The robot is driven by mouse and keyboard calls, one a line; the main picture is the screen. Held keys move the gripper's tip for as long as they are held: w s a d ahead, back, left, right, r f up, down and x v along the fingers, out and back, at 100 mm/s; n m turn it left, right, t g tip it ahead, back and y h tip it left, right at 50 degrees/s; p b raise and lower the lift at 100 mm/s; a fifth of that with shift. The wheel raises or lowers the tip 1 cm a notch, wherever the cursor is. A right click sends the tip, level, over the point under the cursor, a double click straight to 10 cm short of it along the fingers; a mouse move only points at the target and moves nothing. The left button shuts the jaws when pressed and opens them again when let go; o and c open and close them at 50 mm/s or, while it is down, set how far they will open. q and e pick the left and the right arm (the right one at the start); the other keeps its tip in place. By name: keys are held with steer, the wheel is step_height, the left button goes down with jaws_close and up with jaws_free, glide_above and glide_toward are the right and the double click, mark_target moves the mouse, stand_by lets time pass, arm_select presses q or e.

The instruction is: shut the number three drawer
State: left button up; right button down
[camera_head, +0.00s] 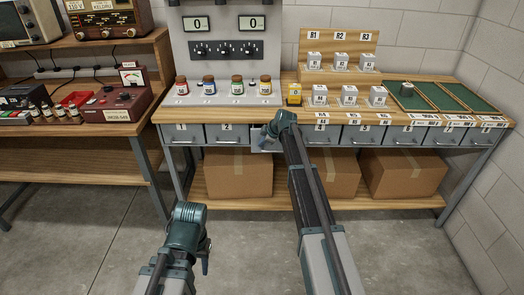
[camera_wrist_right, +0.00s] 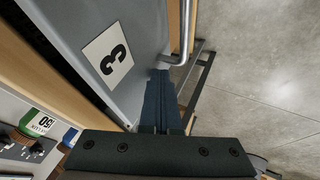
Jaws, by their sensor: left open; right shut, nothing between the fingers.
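The number three drawer (camera_head: 264,144) is in the row under the bench top, right of drawer 2. Its grey front appears to stand out a little from its neighbours; how far is hard to tell. My right gripper (camera_head: 268,130) is at this drawer and hides its label in the head view. In the right wrist view the drawer front (camera_wrist_right: 135,25) carries a "3" label and a metal handle (camera_wrist_right: 184,35). The shut, empty fingers of my right gripper (camera_wrist_right: 160,95) are close against the front, beside the handle; contact is unclear. My left gripper (camera_head: 205,264) is open and empty, low over the floor.
Drawer 2 (camera_head: 227,134) and drawer 4 (camera_head: 320,133) flank it and look shut. Cardboard boxes (camera_head: 238,173) sit on the lower shelf. The floor in front is clear.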

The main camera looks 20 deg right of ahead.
steer(key=shift+w+d, duration=0.25)
steer(key=shift+w, duration=0.65)
steer(key=shift+s, duration=0.15)
